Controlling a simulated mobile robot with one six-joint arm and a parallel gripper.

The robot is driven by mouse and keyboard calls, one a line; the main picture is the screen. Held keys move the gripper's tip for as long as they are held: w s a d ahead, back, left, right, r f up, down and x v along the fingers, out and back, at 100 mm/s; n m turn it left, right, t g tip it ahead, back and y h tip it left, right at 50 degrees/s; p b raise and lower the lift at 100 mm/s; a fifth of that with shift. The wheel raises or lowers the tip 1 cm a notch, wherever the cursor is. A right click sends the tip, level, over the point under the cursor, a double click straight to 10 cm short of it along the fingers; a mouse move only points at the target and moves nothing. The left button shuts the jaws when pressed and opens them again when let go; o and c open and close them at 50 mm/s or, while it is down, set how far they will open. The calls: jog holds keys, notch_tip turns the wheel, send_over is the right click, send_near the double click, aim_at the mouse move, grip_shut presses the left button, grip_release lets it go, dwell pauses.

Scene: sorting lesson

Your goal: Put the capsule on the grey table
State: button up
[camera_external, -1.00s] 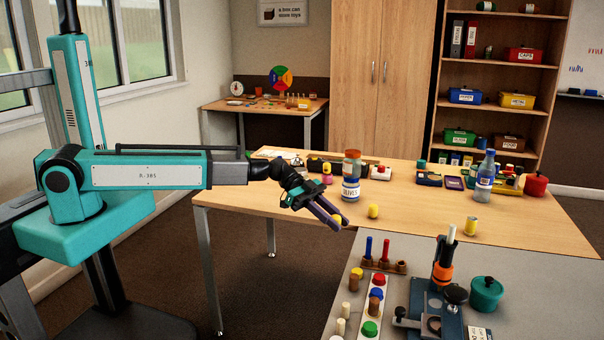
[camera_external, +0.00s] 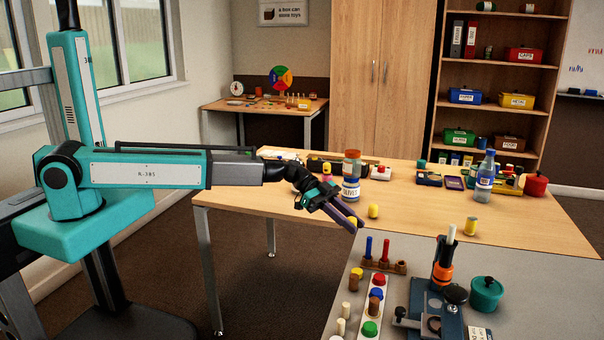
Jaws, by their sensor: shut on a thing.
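My gripper (camera_external: 353,220) is shut on a small yellow piece, which I take to be the capsule (camera_external: 352,221). The fingers point down to the right and cover much of it. It is near the front edge of the wooden table (camera_external: 425,226), close to the far left corner of the grey table (camera_external: 530,280). Whether it is directly over either table is hard to tell.
A yellow cylinder (camera_external: 373,211) stands close right of my gripper, and a labelled jar (camera_external: 351,189) behind it. On the grey table are a peg rack (camera_external: 384,265), a blue-based device (camera_external: 437,305) and a green pot (camera_external: 486,293). Its right side looks clear.

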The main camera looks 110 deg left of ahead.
jog(key=shift+w+a+f+p, duration=0.15)
jog(key=shift+w+a+p, duration=0.4)
jog(key=shift+w, duration=1.1)
jog(key=shift+w+a+f+p, duration=0.25)
jog(key=shift+w+a, duration=0.4)
jog(key=shift+w, duration=1.05)
jog(key=shift+w+a+f+p, duration=0.1)
jog(key=shift+w+a+p, duration=0.45)
jog(key=shift+w, duration=1.1)
jog(key=shift+w+a, duration=0.2)
jog(key=shift+w, duration=0.2)
jog(key=shift+f+p, duration=0.75)
jog(key=shift+f, duration=1.05)
jog(key=shift+f+b, duration=0.2)
jog(key=shift+b, duration=0.1)
jog(key=o, duration=1)
jog(key=shift+r+p, duration=0.25)
jog(key=shift+p, duration=0.1)
